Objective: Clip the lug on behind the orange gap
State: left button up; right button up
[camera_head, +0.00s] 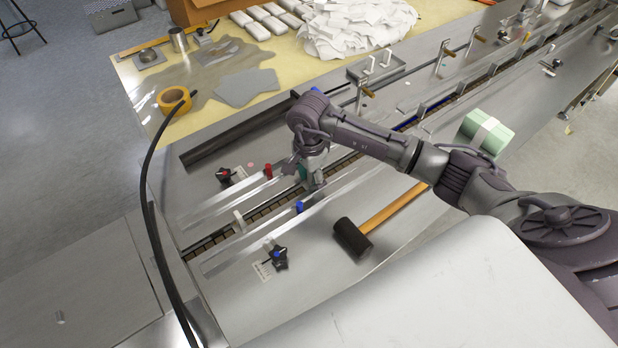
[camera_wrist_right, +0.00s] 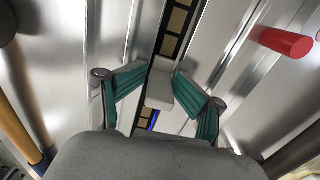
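My right gripper (camera_head: 313,180) is low over the chain channel (camera_head: 268,209) in the head view. In the right wrist view its teal-padded fingers (camera_wrist_right: 161,82) lean inward and close on the two sides of a pale grey lug (camera_wrist_right: 160,90). The lug is over the chain, whose tan segments (camera_wrist_right: 177,20) show between dark dividers. I cannot tell whether it is seated on the chain. A blue part (camera_wrist_right: 152,119) shows just below it. Another white lug (camera_head: 239,221) stands on the chain to the lower left. I cannot make out the orange gap. My left gripper is not in view.
A black mallet (camera_head: 352,239) with a wooden handle lies on the near deck. A red cylinder (camera_head: 268,170) stands beside the channel, also in the wrist view (camera_wrist_right: 282,42). Black knobs (camera_head: 279,258) and a black cable (camera_head: 150,210) are nearby. Orange tape (camera_head: 174,101) lies on the yellow table.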

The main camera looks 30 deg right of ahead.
notch_tip(320, 180, up, 8)
jog(key=shift+f, duration=0.15)
dwell(0.7)
